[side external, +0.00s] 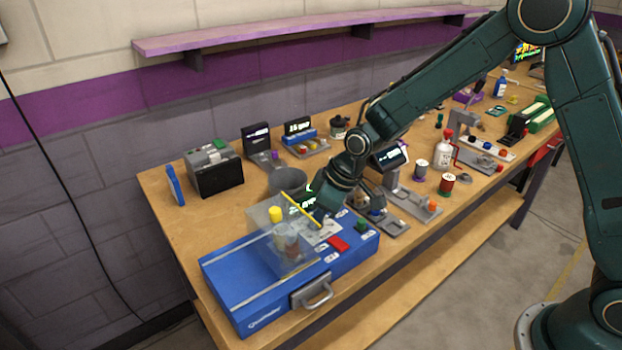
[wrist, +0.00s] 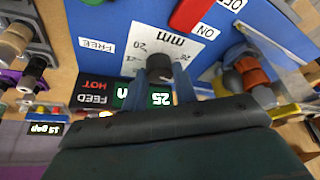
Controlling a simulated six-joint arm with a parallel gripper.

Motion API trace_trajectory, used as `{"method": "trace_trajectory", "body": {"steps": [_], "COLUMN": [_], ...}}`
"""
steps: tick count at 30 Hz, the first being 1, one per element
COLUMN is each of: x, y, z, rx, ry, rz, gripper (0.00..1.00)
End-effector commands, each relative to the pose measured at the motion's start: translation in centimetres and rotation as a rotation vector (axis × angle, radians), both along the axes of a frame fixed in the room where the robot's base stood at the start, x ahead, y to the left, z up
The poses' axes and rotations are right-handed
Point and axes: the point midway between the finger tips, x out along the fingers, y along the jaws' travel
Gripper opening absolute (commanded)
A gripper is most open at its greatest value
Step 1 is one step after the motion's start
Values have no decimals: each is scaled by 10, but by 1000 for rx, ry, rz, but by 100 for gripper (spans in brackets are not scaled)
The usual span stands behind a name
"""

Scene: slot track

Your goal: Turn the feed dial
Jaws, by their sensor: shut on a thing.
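The feed dial (wrist: 160,63) is a small dark knob on a white plate marked with numbers and "mm", seen in the wrist view. The two blue-grey fingers of my gripper (wrist: 165,84) are shut on the knob, one on each side. In the side view my gripper (side external: 322,212) reaches down to the blue machine (side external: 245,312) and hides the dial.
A red switch (side external: 338,243) between ON and OFF labels sits close to the dial. A clear guard (side external: 268,249) over round parts and a yellow bar (side external: 301,210) stand beside my gripper. A grey bin (side external: 287,180) and several small stations crowd the bench behind.

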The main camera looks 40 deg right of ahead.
Motion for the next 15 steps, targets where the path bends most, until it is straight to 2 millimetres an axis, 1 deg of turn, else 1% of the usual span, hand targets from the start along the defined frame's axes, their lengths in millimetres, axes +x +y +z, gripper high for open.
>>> {"method": "trace_trajectory", "body": {"steps": [8, 9, 12, 15], "x": [-1, -1, -1, 0], "y": [-1, -1, -1, 0], "z": [0, 0, 0, 0], "rx": [-2, -2, -1, -1], "ry": [3, 3, 3, 2], "rz": [-1, -1, -1, 0], "gripper": [5, 32, 50, 50]}}
